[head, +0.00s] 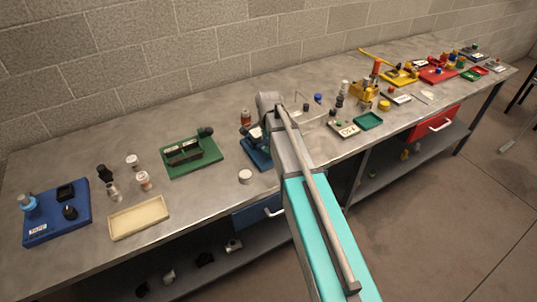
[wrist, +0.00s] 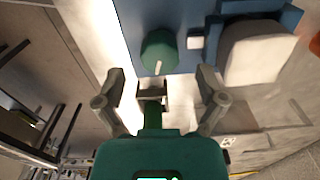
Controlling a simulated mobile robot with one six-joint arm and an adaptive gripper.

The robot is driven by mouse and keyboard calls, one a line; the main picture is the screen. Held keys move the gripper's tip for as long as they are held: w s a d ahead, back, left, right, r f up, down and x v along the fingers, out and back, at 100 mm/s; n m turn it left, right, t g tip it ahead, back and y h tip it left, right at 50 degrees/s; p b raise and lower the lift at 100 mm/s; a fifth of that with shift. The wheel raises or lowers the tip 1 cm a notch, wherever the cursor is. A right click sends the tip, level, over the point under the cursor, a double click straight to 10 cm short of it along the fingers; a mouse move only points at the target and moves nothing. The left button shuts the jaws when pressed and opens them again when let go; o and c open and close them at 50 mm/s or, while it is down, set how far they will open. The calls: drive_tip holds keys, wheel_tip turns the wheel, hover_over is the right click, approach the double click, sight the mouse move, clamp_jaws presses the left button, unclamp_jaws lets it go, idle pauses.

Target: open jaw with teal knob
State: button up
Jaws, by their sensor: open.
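In the wrist view a round teal knob (wrist: 160,50) with a pale line on its near side stands at the edge of a blue base (wrist: 182,12). My gripper (wrist: 160,84) is open and empty. Its two fingers are spread below the knob in the picture, one toward each side, and do not visibly touch it. A pale grey block (wrist: 258,55) sits beside the knob, against a blue part. In the head view the blue base (head: 256,155) is partly hidden behind my arm, and the knob cannot be made out.
A green base with a dark fixture (head: 190,153) stands left of the blue one. A white round piece (head: 245,176) lies near the front edge. A cream tray (head: 139,218), small bottles (head: 143,180) and a blue board (head: 55,213) are further left. Bare bench top lies between.

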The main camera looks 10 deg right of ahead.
drive_tip(key=shift+f+b, duration=1.5)
drive_tip(key=shift+f, duration=0.25)
drive_tip(key=c, duration=1.1)
